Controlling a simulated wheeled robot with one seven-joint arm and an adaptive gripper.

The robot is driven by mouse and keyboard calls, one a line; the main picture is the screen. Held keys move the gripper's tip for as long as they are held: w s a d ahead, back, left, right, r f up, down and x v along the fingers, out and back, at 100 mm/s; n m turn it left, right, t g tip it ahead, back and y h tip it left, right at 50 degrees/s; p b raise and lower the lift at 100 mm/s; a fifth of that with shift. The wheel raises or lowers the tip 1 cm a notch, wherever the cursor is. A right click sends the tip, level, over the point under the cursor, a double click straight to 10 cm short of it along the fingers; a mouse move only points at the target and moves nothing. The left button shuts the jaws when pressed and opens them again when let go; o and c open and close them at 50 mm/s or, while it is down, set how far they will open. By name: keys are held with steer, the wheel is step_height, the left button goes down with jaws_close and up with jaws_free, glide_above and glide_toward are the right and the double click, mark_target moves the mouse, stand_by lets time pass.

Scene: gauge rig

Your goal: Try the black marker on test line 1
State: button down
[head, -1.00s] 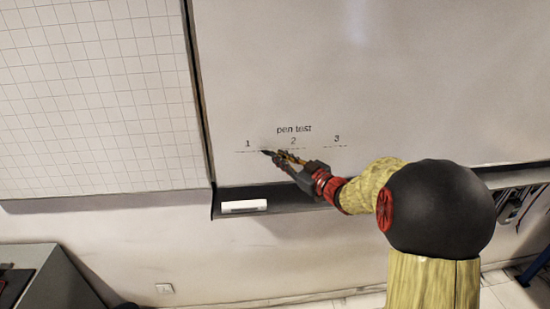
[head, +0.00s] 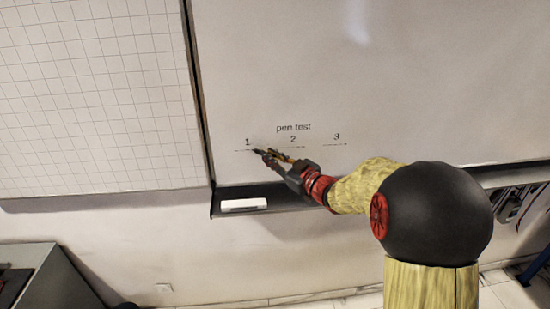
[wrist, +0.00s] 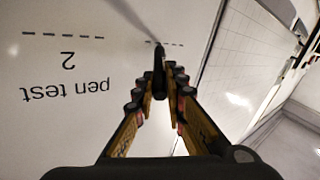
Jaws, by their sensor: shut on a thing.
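My gripper (head: 272,157) is in front of the whiteboard (head: 370,70), at the lower left, close to test line 1 (head: 243,150). In the wrist view, my gripper (wrist: 160,88) is shut on the dark black marker (wrist: 159,62), which points away toward the board. The marker's tip is near the right end of test line 1. In the wrist view the tip lies beside the dashes of line 1 (wrist: 172,44); I cannot tell whether it touches the board. The printed words "pen test" (head: 293,128) stand above the lines.
A tray (head: 290,198) runs along the board's lower edge, with a white eraser-like block (head: 243,205) at its left end. A gridded board (head: 95,95) is at the left. Test lines 2 (head: 291,148) and 3 (head: 335,145) lie to the right.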

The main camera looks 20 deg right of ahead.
steer(key=w+a+b, duration=0.2)
steer(key=a, duration=0.4)
steer(key=shift+a, duration=0.3)
stand_by(0.3)
steer(key=shift+s, duration=0.1)
steer(key=shift+s+a+b, duration=0.1)
steer(key=shift+s+a, duration=0.2)
steer(key=shift+s, duration=0.6)
steer(key=shift+s+a+b, duration=0.15)
steer(key=shift+s+a, duration=0.2)
steer(key=shift+s, duration=0.6)
steer(key=shift+s+a+b, duration=0.1)
steer(key=shift+s+a, duration=0.2)
steer(key=shift+s, duration=0.6)
steer(key=shift+s+a, duration=0.25)
steer(key=shift+s, duration=0.45)
steer(key=shift+s+a, duration=0.2)
steer(key=shift+s, duration=0.5)
